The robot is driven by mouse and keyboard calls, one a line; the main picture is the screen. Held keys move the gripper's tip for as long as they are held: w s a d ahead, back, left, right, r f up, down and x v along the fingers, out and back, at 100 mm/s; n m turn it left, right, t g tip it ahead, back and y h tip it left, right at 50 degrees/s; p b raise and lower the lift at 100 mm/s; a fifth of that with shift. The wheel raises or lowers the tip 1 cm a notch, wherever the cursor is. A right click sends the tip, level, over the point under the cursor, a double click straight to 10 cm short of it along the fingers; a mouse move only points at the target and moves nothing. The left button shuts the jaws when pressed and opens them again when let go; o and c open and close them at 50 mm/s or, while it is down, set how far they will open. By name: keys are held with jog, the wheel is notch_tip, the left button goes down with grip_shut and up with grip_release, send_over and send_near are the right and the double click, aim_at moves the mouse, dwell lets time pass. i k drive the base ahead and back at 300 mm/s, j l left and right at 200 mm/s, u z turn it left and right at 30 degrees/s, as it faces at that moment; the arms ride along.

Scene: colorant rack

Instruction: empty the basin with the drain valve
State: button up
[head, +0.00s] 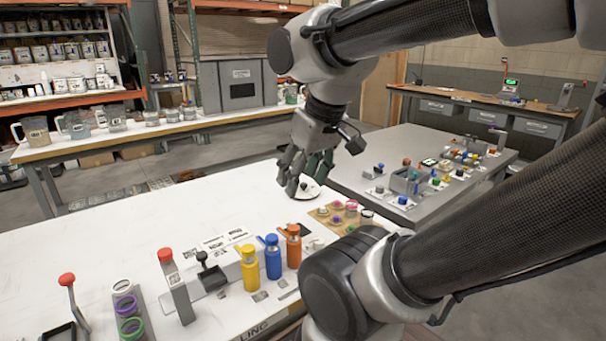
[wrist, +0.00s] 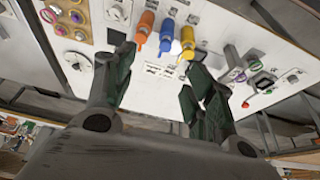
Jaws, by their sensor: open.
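My gripper (head: 305,174) is open and empty above the white table, and its fingers also show in the wrist view (wrist: 160,72). In the head view its fingertips overlap a white round plate with a dark knob (head: 304,188). In the wrist view the plate (wrist: 76,62) lies left of the fingers, apart from them. I cannot tell whether this plate is the drain valve. A grey open box (head: 404,181) stands on the grey table; I cannot tell if it is the basin. A black lever (head: 203,260) sits beside the bottles.
Yellow (head: 249,267), blue (head: 272,257) and orange (head: 293,246) bottles stand on the white table. Red-topped posts (head: 167,257) stand at the front left. The table's far left area is clear.

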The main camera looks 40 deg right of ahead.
aim_at(380, 188)
jog(key=k+j+z, duration=0.1)
jog(key=z, duration=1.45)
